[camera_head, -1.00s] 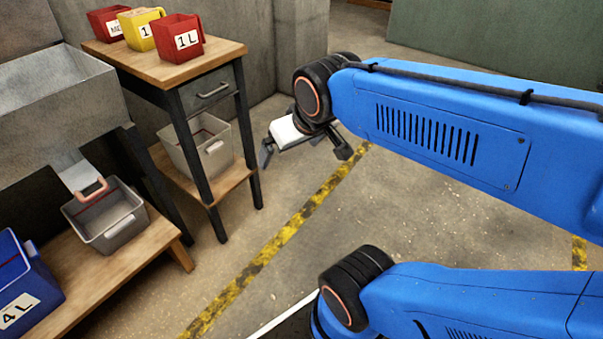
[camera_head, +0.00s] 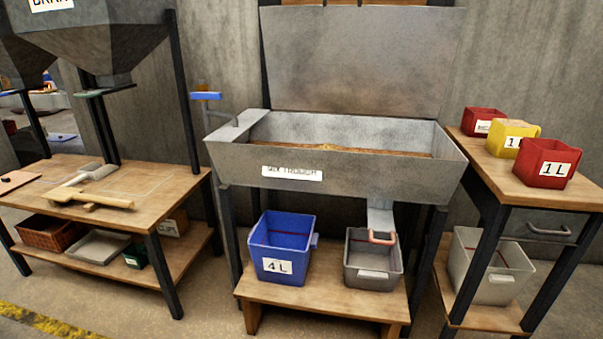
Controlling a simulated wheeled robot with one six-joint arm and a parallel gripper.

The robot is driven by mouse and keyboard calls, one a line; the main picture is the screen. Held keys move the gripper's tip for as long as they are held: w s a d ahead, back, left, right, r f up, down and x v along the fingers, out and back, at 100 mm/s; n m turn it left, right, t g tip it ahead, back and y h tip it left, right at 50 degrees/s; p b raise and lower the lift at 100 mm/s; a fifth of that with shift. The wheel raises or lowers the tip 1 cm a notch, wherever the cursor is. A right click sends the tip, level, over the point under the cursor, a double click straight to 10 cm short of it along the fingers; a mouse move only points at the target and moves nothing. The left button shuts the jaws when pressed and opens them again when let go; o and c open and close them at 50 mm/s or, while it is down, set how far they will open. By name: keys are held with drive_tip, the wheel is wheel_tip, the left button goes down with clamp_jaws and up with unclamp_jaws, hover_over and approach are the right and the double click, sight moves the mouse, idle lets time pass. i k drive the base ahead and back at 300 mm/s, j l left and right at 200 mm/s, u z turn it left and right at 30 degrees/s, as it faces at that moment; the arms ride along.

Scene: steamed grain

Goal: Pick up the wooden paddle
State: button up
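A pale wooden tool with a long bar (camera_head: 92,198) lies on the wooden table (camera_head: 160,186) at the left. It may be the wooden paddle, but I cannot tell its exact shape. The grey metal trough (camera_head: 330,165) in the middle holds brown grain (camera_head: 340,150), and no paddle is clearly visible in it. My gripper and arm are not in view now, so whether the gripper holds anything does not show.
A blue 4 L bin (camera_head: 282,250) and a grey bin (camera_head: 373,262) stand on a low bench under the trough. Red and yellow measuring boxes (camera_head: 512,138) stand on the right table (camera_head: 480,150). A hopper (camera_head: 95,45) hangs over the left table. Floor shows at the lower left.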

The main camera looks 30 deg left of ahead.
sight(62, 193)
drive_tip(key=u, duration=2.4)
drive_tip(key=i+j, duration=0.15)
drive_tip(key=i, duration=0.35)
drive_tip(key=i+j, duration=0.15)
drive_tip(key=i, duration=0.3)
drive_tip(key=i+j, duration=0.15)
drive_tip(key=i, duration=0.35)
drive_tip(key=i+j, duration=0.2)
drive_tip(key=i, duration=0.25)
drive_tip(key=i+j, duration=0.15)
drive_tip(key=i, duration=0.35)
drive_tip(key=l+z, duration=0.05)
